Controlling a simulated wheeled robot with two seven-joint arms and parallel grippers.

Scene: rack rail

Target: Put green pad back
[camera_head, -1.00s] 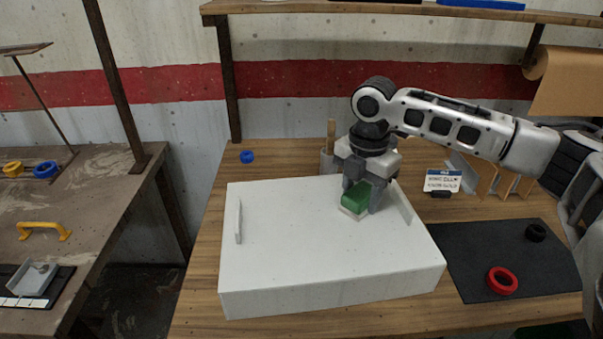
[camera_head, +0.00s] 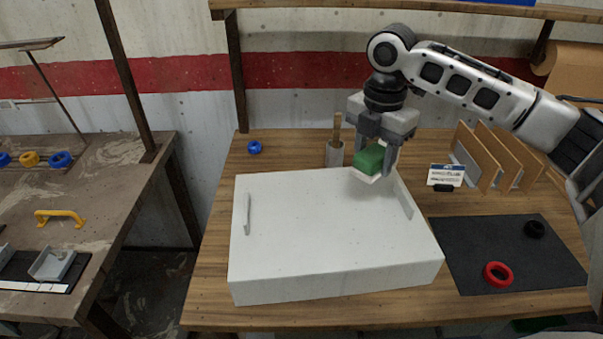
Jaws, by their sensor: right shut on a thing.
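The green pad (camera_head: 369,158) has a green top and a white underside. My right gripper (camera_head: 376,163) is shut on it and holds it, slightly tilted, above the far right part of a large white box (camera_head: 320,225). A gap seems to show between the pad and the box top. The box has a low upright strip near its left edge and another near its right edge. My left gripper is not in view.
Behind the box stands a grey cup (camera_head: 334,154) with a wooden handle in it. To the right are a small sign (camera_head: 445,175), upright wooden dividers (camera_head: 502,160) and a black mat (camera_head: 490,255) with a red ring (camera_head: 497,275) and a black ring (camera_head: 535,229). A blue ring (camera_head: 254,147) lies at the back left.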

